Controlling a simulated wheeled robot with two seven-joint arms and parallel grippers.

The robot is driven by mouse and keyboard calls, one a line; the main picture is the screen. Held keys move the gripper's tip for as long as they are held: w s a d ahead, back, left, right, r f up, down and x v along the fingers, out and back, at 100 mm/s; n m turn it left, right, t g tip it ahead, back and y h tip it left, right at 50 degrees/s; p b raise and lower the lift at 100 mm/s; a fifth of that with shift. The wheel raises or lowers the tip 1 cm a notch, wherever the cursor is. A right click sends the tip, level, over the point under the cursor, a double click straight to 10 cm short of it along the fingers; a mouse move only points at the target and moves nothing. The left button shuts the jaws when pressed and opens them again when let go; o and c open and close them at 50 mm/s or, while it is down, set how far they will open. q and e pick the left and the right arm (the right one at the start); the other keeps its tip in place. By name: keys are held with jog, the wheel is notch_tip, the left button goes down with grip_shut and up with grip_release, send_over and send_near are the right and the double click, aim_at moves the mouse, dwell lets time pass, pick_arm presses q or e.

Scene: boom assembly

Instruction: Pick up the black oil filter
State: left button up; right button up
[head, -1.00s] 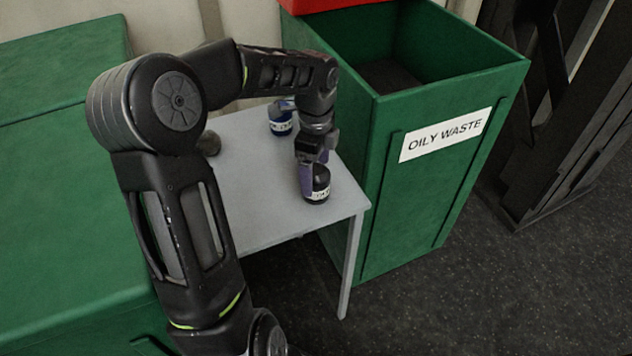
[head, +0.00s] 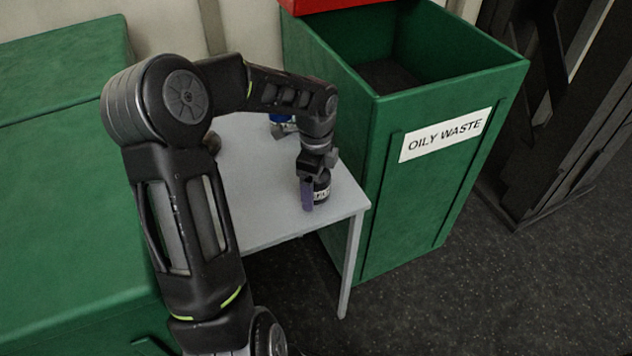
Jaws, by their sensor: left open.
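The black oil filter (head: 323,187), with a white label band, stands upright on the grey table near its front right corner. My left gripper (head: 314,190) points down at the filter, low over the table. One purple finger shows on the filter's left side; the other finger is hidden. The jaws are open, and I cannot tell whether a finger touches the filter. The gripper covers part of the filter's top. My right gripper is not in view.
A blue can (head: 281,123) with a white label stands at the back of the table (head: 262,205), partly hidden by my arm. A dark object (head: 211,142) sits at the left. The open green bin (head: 440,190) marked OILY WASTE stands close on the right.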

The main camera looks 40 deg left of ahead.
pick_arm(q)
jog(key=c, duration=1.8)
jog(key=shift+r, duration=0.1)
notch_tip(320, 180, up, 10)
jog(key=shift+f, duration=0.1)
dwell(0.4)
